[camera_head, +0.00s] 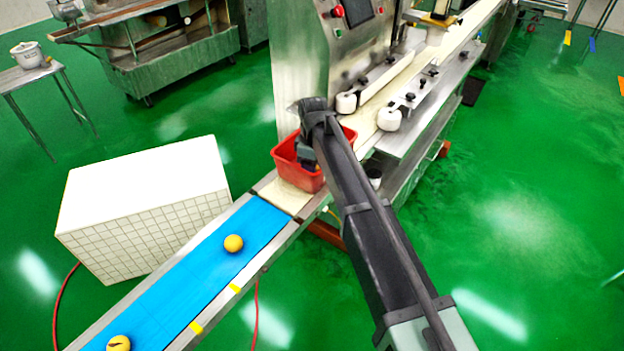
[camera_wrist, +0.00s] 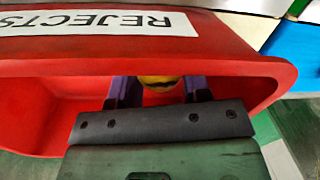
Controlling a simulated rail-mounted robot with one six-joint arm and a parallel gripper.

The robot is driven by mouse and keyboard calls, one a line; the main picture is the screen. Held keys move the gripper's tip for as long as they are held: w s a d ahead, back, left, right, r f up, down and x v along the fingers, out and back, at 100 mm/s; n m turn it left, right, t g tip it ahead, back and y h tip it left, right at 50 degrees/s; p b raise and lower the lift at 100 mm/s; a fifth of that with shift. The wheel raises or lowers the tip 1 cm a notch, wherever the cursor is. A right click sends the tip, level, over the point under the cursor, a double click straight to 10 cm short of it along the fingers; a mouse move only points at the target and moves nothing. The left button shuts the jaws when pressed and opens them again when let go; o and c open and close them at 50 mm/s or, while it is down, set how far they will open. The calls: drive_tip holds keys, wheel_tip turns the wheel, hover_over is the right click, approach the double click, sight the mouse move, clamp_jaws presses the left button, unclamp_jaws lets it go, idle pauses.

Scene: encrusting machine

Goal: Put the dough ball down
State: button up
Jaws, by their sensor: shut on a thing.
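My gripper (camera_wrist: 160,88) is shut on a yellow dough ball (camera_wrist: 158,79), which shows between its two purple fingers in the wrist view. The ball is partly hidden by the bin's rim and has a dark mark on its lower edge. The fingers reach into the mouth of a red bin (camera_wrist: 120,66) labelled REJECTS. In the head view the red bin (camera_head: 284,158) stands at the upper end of the blue belt, and my arm hides part of it and the held ball. I cannot tell whether the ball touches the bin's floor.
A blue conveyor belt (camera_head: 185,282) carries a plain dough ball (camera_head: 233,243) and a dark-marked one (camera_head: 118,343). A white tiled block (camera_head: 145,205) stands left of it. The steel encrusting machine (camera_head: 305,65) rises behind the bin. Green floor is open at right.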

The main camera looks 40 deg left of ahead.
drive_tip(key=shift+f, duration=0.95)
drive_tip(key=shift+r, duration=0.3)
drive_tip(key=shift+f, duration=0.25)
drive_tip(key=o, duration=0.9)
drive_tip(key=shift+r, duration=0.1)
wheel_tip(320, 180, up, 12)
drive_tip(key=p, duration=1.2)
drive_tip(key=shift+w+r, duration=0.2)
drive_tip(key=shift+w, duration=0.25)
drive_tip(key=shift+a+f, duration=0.1)
drive_tip(key=shift+a, duration=0.05)
